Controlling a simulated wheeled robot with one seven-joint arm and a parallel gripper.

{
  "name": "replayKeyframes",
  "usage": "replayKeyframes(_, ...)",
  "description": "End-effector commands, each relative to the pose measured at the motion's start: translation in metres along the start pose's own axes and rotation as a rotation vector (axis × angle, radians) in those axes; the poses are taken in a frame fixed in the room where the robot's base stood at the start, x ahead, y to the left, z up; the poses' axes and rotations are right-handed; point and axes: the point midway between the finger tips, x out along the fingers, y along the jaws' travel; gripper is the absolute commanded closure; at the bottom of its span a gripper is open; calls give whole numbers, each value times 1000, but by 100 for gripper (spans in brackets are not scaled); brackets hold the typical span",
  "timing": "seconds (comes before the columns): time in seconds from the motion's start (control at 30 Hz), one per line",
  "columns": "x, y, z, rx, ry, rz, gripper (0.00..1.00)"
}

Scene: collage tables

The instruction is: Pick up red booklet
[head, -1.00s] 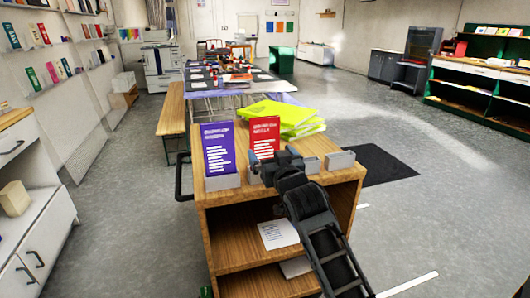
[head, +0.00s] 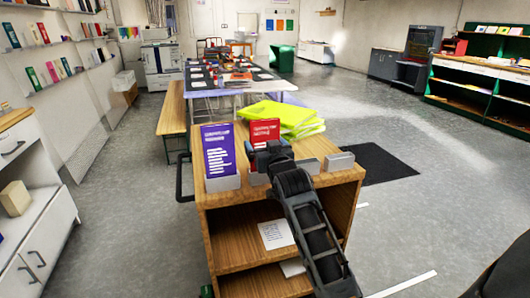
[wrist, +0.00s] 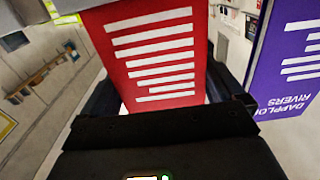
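The red booklet (head: 264,131) stands upright in a small grey holder on top of the wooden shelf unit, right of a purple booklet (head: 219,148). My gripper (head: 266,154) is in front of the red booklet's lower right part and hides some of it. In the wrist view the red booklet (wrist: 155,55) fills the middle, with white text lines. My dark fingers show on either side of it and look apart. I cannot tell whether they touch it. The purple booklet (wrist: 290,55) is at the right there, clear of the fingers.
A long table (head: 235,90) and bench (head: 172,112) are farther back. Open floor lies right of the unit.

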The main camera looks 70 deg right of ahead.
Motion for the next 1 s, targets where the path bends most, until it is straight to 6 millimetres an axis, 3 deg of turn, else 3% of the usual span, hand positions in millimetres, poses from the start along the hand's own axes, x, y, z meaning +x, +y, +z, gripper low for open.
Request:
replayKeyframes(0.27,0,0,0,0,1,0,39)
replayKeyframes(0.63,0,0,-7,1,2,0,39)
replayKeyframes(0.9,0,0,-42,2,5,0,39)
replayKeyframes(1.0,-8,15,-51,2,1,4,39)
